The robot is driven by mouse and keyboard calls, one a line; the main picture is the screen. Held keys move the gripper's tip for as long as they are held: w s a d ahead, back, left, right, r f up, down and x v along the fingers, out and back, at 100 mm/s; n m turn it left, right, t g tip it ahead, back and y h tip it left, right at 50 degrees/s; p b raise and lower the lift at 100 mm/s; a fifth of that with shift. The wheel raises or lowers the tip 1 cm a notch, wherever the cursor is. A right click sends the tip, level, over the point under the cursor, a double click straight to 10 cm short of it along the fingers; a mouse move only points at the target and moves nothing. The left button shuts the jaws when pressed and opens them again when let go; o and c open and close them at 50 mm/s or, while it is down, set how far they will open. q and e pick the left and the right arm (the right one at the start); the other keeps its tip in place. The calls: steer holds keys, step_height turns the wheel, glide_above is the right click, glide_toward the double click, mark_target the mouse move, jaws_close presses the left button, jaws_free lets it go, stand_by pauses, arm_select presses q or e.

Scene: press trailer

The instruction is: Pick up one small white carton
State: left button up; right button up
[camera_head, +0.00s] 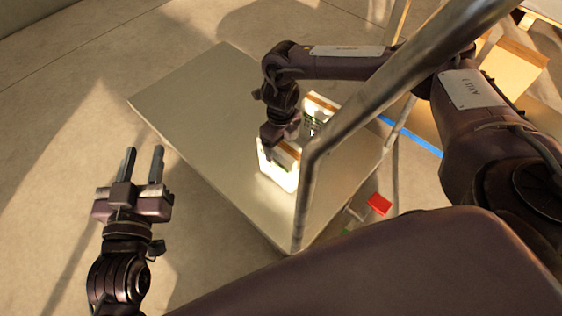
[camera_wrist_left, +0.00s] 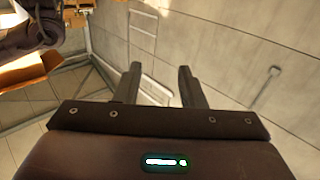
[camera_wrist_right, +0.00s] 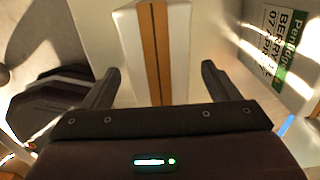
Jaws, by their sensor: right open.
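Two small white cartons stand on the flat grey cart (camera_head: 190,100). The nearer carton (camera_head: 283,176) is brightly lit, with a brown tape strip on top; it also shows in the right wrist view (camera_wrist_right: 180,50). The other carton (camera_head: 318,103) stands just behind it and to the right, partly hidden; its green and white label (camera_wrist_right: 278,45) shows in the right wrist view. My right gripper (camera_wrist_right: 157,82) is open, its fingers on either side of the nearer carton, with gaps visible. My left gripper (camera_head: 144,152) is open and empty, left of the cart.
A thick metal handle (camera_head: 350,115) of the cart rises in front of the cartons, close to my right arm. Larger brown boxes (camera_head: 512,70) are at the right. A red object (camera_head: 379,204) lies beyond the handle. The left half of the cart is clear.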

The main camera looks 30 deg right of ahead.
mark_target(283, 170)
step_height(283, 170, down, 4)
steer(key=shift+f+b, duration=0.2)
steer(key=shift+b, duration=0.5)
arm_select(q)
step_height(283, 170, up, 12)
steer(key=s+a+t+h, duration=0.1)
steer(key=t+h, duration=0.1)
steer(key=t, duration=0.4)
steer(key=shift+s+a, duration=0.25)
steer(key=shift+s, duration=0.1)
arm_select(e)
jaws_close()
steer(key=shift+r, duration=0.1)
